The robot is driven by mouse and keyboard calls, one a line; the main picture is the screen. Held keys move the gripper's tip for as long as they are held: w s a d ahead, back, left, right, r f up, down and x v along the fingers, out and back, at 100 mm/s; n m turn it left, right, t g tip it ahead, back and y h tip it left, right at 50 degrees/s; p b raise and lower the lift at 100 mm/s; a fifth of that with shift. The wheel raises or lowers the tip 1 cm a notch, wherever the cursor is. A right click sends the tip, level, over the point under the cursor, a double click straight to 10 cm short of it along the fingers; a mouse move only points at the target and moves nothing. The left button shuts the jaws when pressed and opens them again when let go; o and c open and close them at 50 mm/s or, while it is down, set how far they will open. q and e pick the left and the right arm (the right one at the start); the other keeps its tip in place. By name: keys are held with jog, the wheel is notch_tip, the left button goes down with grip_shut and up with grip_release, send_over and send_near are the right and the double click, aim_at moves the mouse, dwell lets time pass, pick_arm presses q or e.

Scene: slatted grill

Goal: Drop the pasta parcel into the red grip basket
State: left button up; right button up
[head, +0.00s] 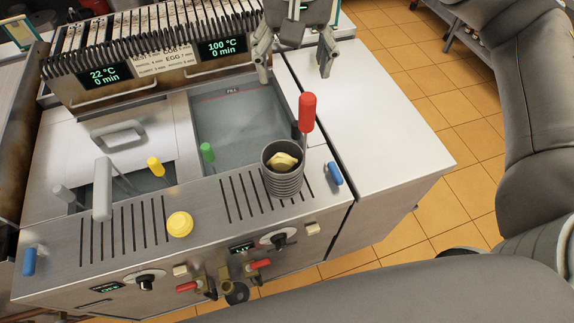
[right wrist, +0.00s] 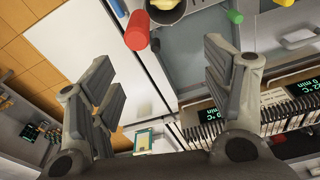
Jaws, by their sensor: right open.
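The red grip basket (head: 284,187) is a dark round ribbed basket with an upright red handle (head: 307,112). It stands on the slatted grill at the right front of the cooker. The pale yellow pasta parcel (head: 284,161) lies inside it, below the rim. My right gripper (head: 294,76) is open and empty, behind the basket and handle, with its fingers spread wide. In the right wrist view the red handle (right wrist: 137,31) and the basket (right wrist: 178,16) show at the top, beyond the open fingers (right wrist: 160,60). My left gripper is out of view.
Green (head: 207,151), yellow (head: 155,167) and grey handles stand around the water basins. A round yellow item (head: 180,224) sits on the left slats. A rack with displays (head: 165,55) stands behind. The white counter (head: 375,130) at right is clear.

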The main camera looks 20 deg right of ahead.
notch_tip(320, 180, up, 12)
jog(key=s, duration=0.1)
jog(key=shift+s+a, duration=0.15)
jog(key=shift+s, duration=0.05)
dwell(0.5)
jog(key=shift+f, duration=0.1)
dwell(0.3)
